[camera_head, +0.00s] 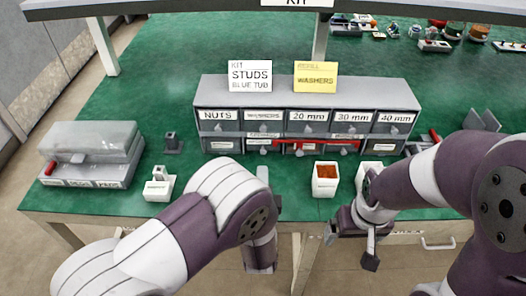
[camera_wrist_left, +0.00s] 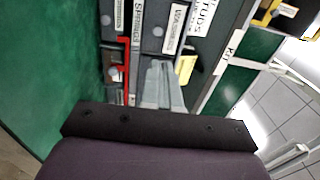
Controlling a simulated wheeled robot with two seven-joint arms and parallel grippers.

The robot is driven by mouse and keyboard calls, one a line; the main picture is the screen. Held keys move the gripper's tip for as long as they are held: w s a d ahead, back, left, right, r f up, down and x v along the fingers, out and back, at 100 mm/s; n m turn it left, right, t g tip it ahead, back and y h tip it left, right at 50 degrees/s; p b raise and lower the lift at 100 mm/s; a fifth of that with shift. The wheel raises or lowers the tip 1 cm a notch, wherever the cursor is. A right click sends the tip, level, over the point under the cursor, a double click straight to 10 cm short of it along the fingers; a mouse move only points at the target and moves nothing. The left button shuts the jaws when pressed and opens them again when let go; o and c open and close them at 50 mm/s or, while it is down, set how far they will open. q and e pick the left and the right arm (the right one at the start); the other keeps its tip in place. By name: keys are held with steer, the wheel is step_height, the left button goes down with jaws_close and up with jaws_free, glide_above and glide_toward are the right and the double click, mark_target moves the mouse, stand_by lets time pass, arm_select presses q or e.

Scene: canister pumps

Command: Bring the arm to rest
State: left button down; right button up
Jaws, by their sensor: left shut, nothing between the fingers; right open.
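My left gripper (camera_wrist_left: 163,75) shows in the left wrist view as pale grey fingers shut together with nothing between them, in front of the drawer unit. In the head view my left arm (camera_head: 175,235) reaches in from the lower left over the table's front edge, and its bulk hides much of that gripper. My right gripper (camera_head: 350,247) is open and empty at the table's front edge, its dark fingers spread apart. My right arm (camera_head: 425,180) comes in from the right.
The grey drawer unit (camera_head: 300,92) stands mid-table with two signs on top. A white bin with orange contents (camera_head: 326,179) stands before it, near my right gripper. A clear-lidded case (camera_head: 92,150) and a small white block (camera_head: 158,186) stand left. Green table is free at back left.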

arm_select(q)
steer(key=a+r+n+g+h+p, duration=0.1)
steer(key=a+r+n+g+p, duration=0.25)
steer(key=a+n+g, duration=0.45)
steer(key=s+a+r+n+g+p, duration=0.1)
steer(key=s+a+n+g, duration=0.3)
steer(key=s, duration=0.4)
steer(key=s+a+r+n+g+y+p, duration=0.1)
steer(key=s+a+r+n+g, duration=0.1)
steer(key=s+a+n+g, duration=0.2)
steer(key=s+a+n, duration=0.1)
steer(key=s, duration=0.2)
steer(key=shift+s+a+n+g, duration=0.25)
steer(key=shift+s+n+g, duration=0.05)
steer(key=shift+s+n, duration=0.1)
steer(key=shift+r, duration=0.15)
